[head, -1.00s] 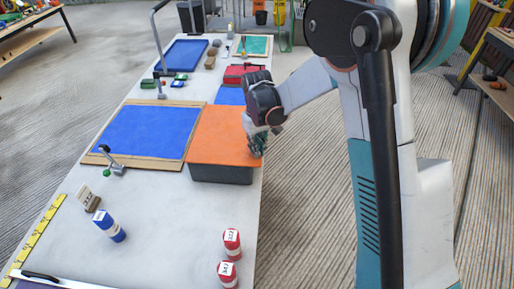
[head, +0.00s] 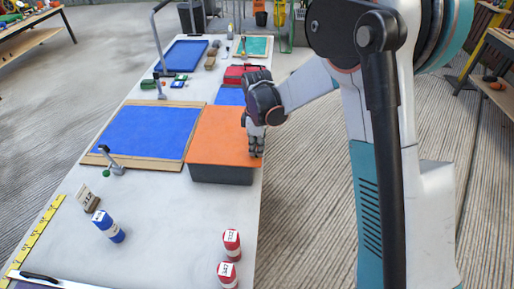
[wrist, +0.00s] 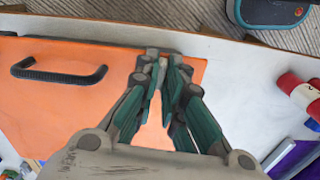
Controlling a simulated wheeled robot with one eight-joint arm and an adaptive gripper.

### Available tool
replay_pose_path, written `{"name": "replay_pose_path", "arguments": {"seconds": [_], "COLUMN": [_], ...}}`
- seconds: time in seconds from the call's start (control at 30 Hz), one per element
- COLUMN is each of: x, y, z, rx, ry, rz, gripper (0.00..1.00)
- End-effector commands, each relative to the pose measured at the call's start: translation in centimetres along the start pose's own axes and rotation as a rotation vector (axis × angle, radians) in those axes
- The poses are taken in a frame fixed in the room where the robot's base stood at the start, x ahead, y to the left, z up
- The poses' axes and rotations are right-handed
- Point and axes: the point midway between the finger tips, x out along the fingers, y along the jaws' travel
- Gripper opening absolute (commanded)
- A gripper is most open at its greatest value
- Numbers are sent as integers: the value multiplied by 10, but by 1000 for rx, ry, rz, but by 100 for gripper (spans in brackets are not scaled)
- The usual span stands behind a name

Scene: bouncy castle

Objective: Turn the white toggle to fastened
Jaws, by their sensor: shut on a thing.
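My gripper (head: 256,152) points down at the right edge of the orange lid (head: 218,132) on a dark grey box (head: 220,174). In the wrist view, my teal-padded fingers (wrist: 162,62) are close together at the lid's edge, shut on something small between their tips. I take this to be the white toggle, but the fingertips hide it in both views. I cannot tell which way it is turned. A black handle (wrist: 58,74) on the lid lies left of the fingers in the wrist view, apart from them.
Two red-and-white containers (head: 231,245) stand near the front right of the white table, with a blue one (head: 108,226) to their left. A large blue panel (head: 140,132) lies left of the box. A metal lever clamp (head: 112,162) stands near its front edge.

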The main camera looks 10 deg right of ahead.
Motion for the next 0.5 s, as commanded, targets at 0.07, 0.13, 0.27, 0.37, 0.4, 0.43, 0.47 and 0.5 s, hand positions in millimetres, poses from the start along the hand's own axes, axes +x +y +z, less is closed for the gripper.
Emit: {"name": "replay_pose_path", "arguments": {"seconds": [0.07,0.13,0.27,0.37,0.4,0.43,0.47,0.5], "x": [0,0,0,0,-1,-1,-1,-1], "y": [1,1,1,1,1,1,1,1], "z": [0,0,0,0,0,0,0,0], "rx": [-34,-58,-90,-104,-107,-108,-109,-110], "ry": [1,1,1,1,1,1,1,1], "rz": [1,1,2,2,2,2,2,2], "gripper": [0,0,0,0,0,0,0,0]}}
